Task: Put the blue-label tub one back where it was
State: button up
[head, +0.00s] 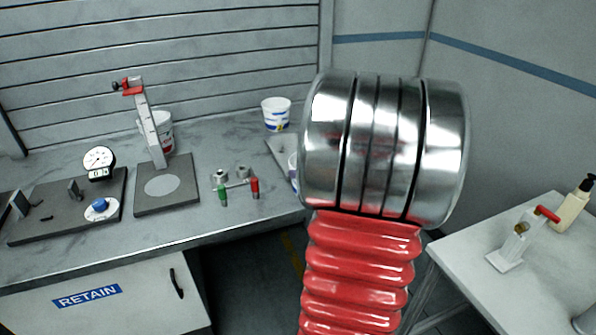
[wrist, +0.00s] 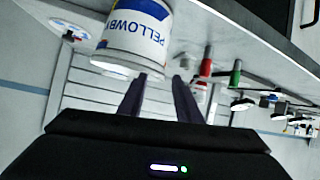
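A white tub with a blue label (wrist: 138,35) is large at the top of the wrist view, where the scene looks turned over. My gripper (wrist: 160,80) is open there, its two dark fingers apart with nothing between them. The tub is just beside the left fingertip; I cannot tell whether they touch. In the head view, a white tub with blue and some yellow on its label (head: 276,112) stands at the back of the bench. A sliver of another tub (head: 293,168) shows beside my arm, which hides most of it and my gripper.
A height gauge (head: 152,130) stands on the bench before a tub with red marking (head: 165,133). A dial gauge (head: 99,160) and red and green posts (head: 254,187) are nearby. A side table (head: 535,265) at the right holds a pump bottle (head: 572,208).

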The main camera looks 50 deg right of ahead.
jog(key=v, duration=0.7)
jog(key=shift+s+a+r, duration=0.15)
jog(key=shift+s, duration=0.1)
dwell(0.6)
